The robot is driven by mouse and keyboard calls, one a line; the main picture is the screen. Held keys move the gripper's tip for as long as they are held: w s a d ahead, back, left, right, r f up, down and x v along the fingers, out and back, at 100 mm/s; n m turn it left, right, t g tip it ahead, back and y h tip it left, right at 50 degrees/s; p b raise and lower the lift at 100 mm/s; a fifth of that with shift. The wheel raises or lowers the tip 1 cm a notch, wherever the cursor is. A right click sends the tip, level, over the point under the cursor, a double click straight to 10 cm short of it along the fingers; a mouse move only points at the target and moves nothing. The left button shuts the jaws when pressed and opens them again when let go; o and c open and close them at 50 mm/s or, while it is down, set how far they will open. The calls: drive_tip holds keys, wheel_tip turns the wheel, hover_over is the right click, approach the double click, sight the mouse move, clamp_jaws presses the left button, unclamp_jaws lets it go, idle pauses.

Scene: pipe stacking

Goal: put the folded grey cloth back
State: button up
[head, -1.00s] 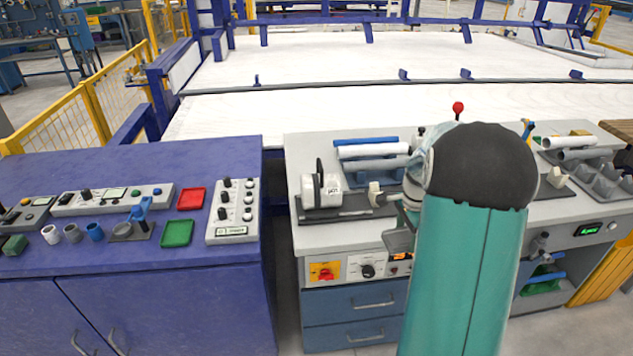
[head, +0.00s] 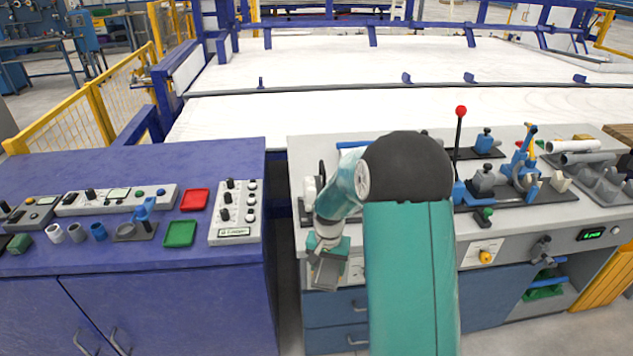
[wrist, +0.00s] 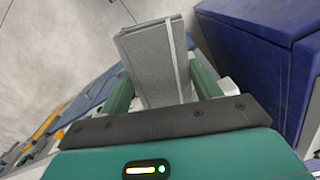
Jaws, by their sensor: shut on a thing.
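My gripper (head: 326,270) is shut on the folded grey cloth. In the wrist view the cloth (wrist: 154,60) stands out between the two green fingers, with a pale band along its right side. In the head view the cloth (head: 326,272) shows as a small grey shape at the end of my arm, in front of the grey bench's front face near the gap between the benches. The lower part of the cloth is hidden by the gripper in the wrist view.
The blue bench (head: 130,200) on the left carries a red tray (head: 195,200), a green tray (head: 180,233) and a switch box (head: 235,212). The grey bench (head: 470,226) holds clamps and a red-knobbed lever (head: 461,111). My arm hides part of it.

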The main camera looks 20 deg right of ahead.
drive_tip(key=w+a+f+n, duration=0.1)
drive_tip(key=a+f+n, duration=0.1)
drive_tip(key=a, duration=0.3)
drive_tip(key=w+a+f+n, duration=0.2)
drive_tip(key=a+f+n, duration=0.1)
drive_tip(key=a+n, duration=0.2)
drive_tip(key=shift+w+a, duration=0.25)
drive_tip(key=shift+a, duration=0.4)
drive_tip(key=shift+w, duration=0.1)
